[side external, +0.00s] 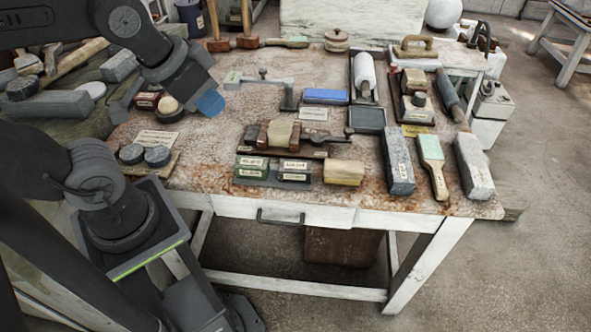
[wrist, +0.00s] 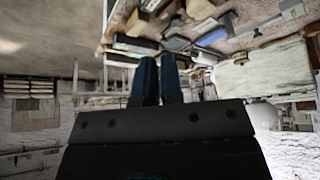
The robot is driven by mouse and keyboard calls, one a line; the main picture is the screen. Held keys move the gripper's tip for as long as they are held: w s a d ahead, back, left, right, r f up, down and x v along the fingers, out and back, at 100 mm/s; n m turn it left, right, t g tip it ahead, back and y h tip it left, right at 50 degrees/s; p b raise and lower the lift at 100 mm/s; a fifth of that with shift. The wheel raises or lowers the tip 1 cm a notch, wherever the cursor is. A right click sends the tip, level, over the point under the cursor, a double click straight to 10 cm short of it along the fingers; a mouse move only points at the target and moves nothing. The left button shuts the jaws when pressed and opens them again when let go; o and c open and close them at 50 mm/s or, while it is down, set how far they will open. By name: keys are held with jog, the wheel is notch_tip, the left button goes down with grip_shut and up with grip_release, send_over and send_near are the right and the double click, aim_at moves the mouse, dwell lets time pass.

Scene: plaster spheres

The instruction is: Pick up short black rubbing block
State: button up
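My gripper (side external: 210,102) shows in the side view with blue fingertips above the left part of the table, apart from everything on it. In the wrist view its two blue fingers (wrist: 159,78) lie close together with nothing seen between them. Several small dark blocks are on the table, and I cannot tell surely which is the short black rubbing block. One small dark upright piece (side external: 289,98) stands near the middle, left of the blue block (side external: 325,96).
The worn table (side external: 220,150) is crowded with labelled blocks, a white roller (side external: 365,72), a dark tray (side external: 368,120), a green-faced brush (side external: 432,160) and a long grey block (side external: 473,165). Round dark discs (side external: 157,156) lie at the left. Bare surface shows near the left middle.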

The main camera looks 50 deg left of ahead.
jog(key=o, duration=1.7)
jog(key=n+g+y, duration=0.1)
jog(key=n+g, duration=0.3)
jog(key=n, duration=0.5)
send_over(295, 166)
jog(key=s+d, duration=0.1)
notch_tip(295, 166, down, 11)
jog(key=f, duration=0.8)
jog(key=w+a+f, duration=0.1)
jog(key=f, duration=0.4)
